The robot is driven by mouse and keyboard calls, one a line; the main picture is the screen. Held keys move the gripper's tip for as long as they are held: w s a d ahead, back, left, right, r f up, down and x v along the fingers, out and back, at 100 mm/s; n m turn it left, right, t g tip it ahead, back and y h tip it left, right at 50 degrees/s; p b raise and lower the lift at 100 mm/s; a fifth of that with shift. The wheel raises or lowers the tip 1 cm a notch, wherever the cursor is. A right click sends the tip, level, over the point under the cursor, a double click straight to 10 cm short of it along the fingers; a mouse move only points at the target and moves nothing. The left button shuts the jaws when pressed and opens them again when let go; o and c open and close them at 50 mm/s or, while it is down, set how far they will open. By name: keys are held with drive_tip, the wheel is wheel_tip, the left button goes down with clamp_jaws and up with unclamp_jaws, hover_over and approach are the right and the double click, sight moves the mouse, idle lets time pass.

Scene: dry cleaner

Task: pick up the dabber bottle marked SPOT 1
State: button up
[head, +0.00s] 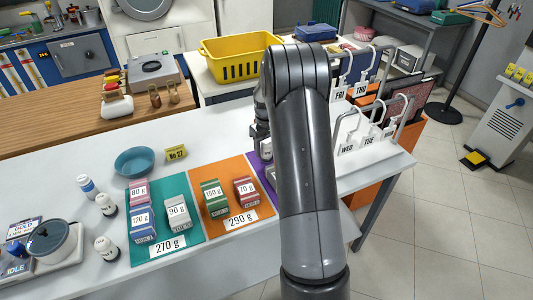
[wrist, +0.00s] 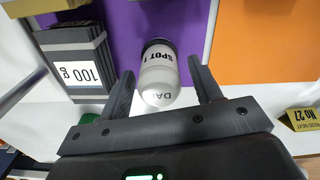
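The dabber bottle marked SPOT 1 (wrist: 158,75) is pale with a dark end, over the purple mat (wrist: 119,27) in the wrist view. Its lettering appears upside down. My gripper (wrist: 162,84) is open, with one finger on each side of the bottle. A gap shows at both sides, and the fingers do not appear to press on it. In the head view my arm hides this bottle and most of my gripper; only part of the purple mat (head: 260,166) shows.
A dark 100 g block (wrist: 78,60) stands close left of the bottle in the wrist view. A yellow No 27 tag (wrist: 300,118) is at right. In the head view, several similar bottles (head: 107,248) stand left of the teal mat (head: 190,249). An orange mat (head: 232,169) holds weight blocks.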

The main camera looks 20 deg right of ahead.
drive_tip(key=c, duration=1)
drive_tip(key=shift+r, duration=0.1)
